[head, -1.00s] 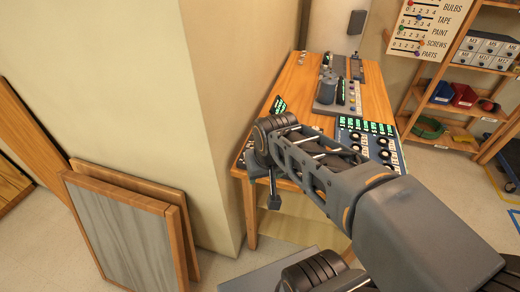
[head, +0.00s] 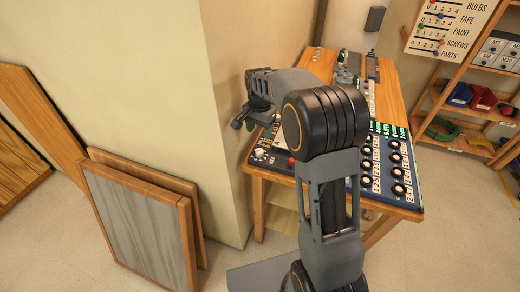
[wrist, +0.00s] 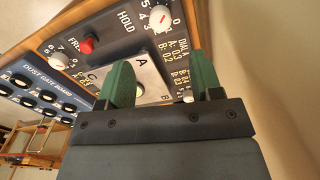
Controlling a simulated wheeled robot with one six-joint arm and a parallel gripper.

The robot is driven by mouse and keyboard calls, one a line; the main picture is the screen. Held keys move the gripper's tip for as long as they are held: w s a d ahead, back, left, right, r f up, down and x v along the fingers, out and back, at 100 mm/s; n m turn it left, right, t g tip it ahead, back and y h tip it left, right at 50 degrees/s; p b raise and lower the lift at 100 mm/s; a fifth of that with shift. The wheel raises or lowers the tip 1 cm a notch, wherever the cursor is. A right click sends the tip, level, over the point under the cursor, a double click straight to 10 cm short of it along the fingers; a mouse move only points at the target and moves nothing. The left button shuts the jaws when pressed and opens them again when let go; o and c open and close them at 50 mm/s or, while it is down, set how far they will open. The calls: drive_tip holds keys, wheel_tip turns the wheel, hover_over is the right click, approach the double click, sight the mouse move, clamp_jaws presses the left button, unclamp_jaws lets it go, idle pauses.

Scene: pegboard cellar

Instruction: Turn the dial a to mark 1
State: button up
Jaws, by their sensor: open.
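My gripper (wrist: 162,82) has two green fingers spread apart with nothing held between them. In the head view, my gripper (head: 248,118) is over the left end of the table, near the wall. In the wrist view, a grey panel holds a white dial (wrist: 160,17) with numbers around it, beyond the fingers at the top. Lettering with "DIAL A" is printed to its right. A second white dial (wrist: 58,62) sits at the left. A light plate (wrist: 145,72) marked A is behind the finger gap, partly hidden. I cannot read exactly where either dial points.
A red button (wrist: 87,45) sits between the dials, near "HOLD". A dark blue board with several black knobs (wrist: 20,80) lies beside the panel. The cream wall (head: 225,120) stands close to the table's left edge. Framed boards (head: 140,220) lean on that wall.

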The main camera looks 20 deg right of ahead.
sight(260, 151)
wheel_tip(260, 151, down, 10)
drive_tip(key=shift+f+p, duration=0.1)
drive_tip(key=shift+p, duration=0.2)
drive_tip(key=shift+c, duration=0.2)
drive_tip(key=c, duration=0.9)
